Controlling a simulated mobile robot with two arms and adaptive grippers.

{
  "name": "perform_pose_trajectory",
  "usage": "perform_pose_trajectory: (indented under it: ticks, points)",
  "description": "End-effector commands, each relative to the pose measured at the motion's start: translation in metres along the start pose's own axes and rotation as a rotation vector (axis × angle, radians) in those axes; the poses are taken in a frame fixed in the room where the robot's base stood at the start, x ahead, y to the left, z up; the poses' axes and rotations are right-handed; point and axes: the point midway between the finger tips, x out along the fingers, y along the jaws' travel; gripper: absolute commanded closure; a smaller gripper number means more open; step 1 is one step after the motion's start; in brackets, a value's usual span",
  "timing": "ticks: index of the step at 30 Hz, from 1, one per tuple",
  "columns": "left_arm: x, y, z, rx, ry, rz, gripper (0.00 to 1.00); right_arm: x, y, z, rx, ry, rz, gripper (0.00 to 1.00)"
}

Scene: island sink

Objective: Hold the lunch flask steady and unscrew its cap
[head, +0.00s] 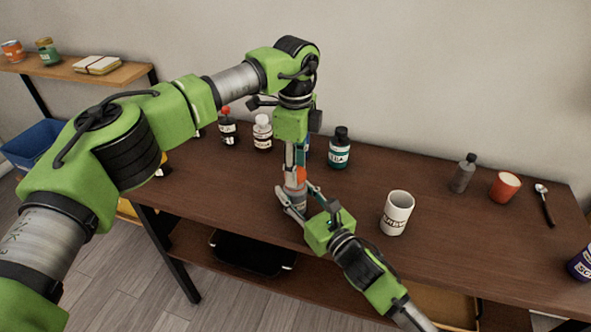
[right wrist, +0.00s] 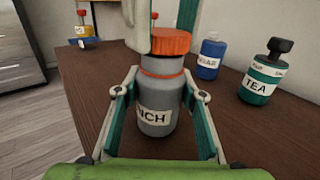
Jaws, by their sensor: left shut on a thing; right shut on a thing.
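The lunch flask (right wrist: 157,104) is a grey upright bottle with an orange cap (right wrist: 158,42) and a white label ending in "NCH". It stands on the brown table, and its body also shows in the head view (head: 296,196). My right gripper (right wrist: 153,92) is shut on the flask body, one finger on each side. My left gripper (head: 299,163) points down from above and is shut on the orange cap. Its fingers hide part of the cap in both views. I cannot tell whether the cap has turned.
A white mug (head: 396,214) stands right of the flask. A green tea bottle (head: 340,153) and several other bottles stand behind. A grey bottle (head: 463,174), red cup (head: 505,188) and spoon (head: 545,206) are further right. The front table edge is close to the flask.

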Motion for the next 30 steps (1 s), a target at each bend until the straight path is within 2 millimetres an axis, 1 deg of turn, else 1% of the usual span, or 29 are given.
perform_pose_trajectory:
  ticks: [6,17,20,27,30]
  points:
    - [-0.007,0.000,0.000,0.000,0.000,-0.001,0.92,0.000,0.000,-0.002,0.000,0.004,-0.001,1.00]
    - [-0.009,0.000,0.000,0.001,0.001,-0.001,0.92,0.000,0.000,-0.002,0.000,0.004,-0.001,1.00]
    - [-0.015,0.000,0.000,0.000,0.001,-0.001,0.92,0.000,0.000,-0.002,0.000,0.004,-0.001,1.00]
    - [-0.044,0.000,0.000,-0.001,0.000,-0.002,0.92,0.000,0.000,-0.002,0.000,0.004,-0.001,1.00]
    - [-0.048,0.000,-0.001,0.000,0.001,-0.001,0.92,0.000,0.000,-0.002,0.000,0.004,-0.001,1.00]
